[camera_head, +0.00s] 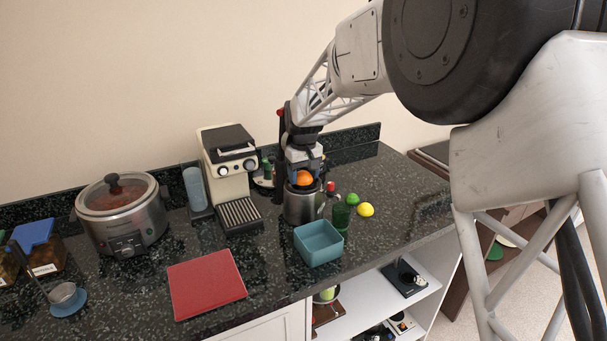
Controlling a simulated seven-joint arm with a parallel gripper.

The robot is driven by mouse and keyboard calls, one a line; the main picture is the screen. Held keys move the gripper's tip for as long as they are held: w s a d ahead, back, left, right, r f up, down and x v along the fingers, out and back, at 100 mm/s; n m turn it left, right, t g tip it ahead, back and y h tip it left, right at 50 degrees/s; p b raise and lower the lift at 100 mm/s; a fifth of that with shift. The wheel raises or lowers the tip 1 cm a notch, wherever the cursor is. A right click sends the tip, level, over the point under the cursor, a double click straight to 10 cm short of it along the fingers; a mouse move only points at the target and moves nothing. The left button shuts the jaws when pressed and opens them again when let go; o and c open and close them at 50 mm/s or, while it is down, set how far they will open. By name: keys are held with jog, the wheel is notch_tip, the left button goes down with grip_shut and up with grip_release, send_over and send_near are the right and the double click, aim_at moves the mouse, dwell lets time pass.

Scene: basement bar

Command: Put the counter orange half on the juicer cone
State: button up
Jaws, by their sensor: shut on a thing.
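My gripper (303,178) points down over the counter and is shut on the orange half (305,178). The orange half shows as a small bright orange shape between the fingers. Directly below it stands a metallic cylindrical body (298,208), which appears to be the juicer. The orange half is at or just above its top; I cannot tell whether they touch. The juicer cone is hidden by the gripper and the orange half.
A teal square bowl (319,243) and a green glass (341,216) stand in front. A lemon (365,210) and a lime (352,198) lie to the right. A coffee machine (229,170), slow cooker (122,213) and red board (206,284) are left. The right counter end is clear.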

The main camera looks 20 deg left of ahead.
aim_at(304, 173)
jog(key=o, duration=0.9)
jog(key=shift+o, duration=0.2)
notch_tip(304, 173, up, 12)
jog(key=shift+r, duration=0.1)
dwell(0.7)
jog(key=shift+d, duration=0.1)
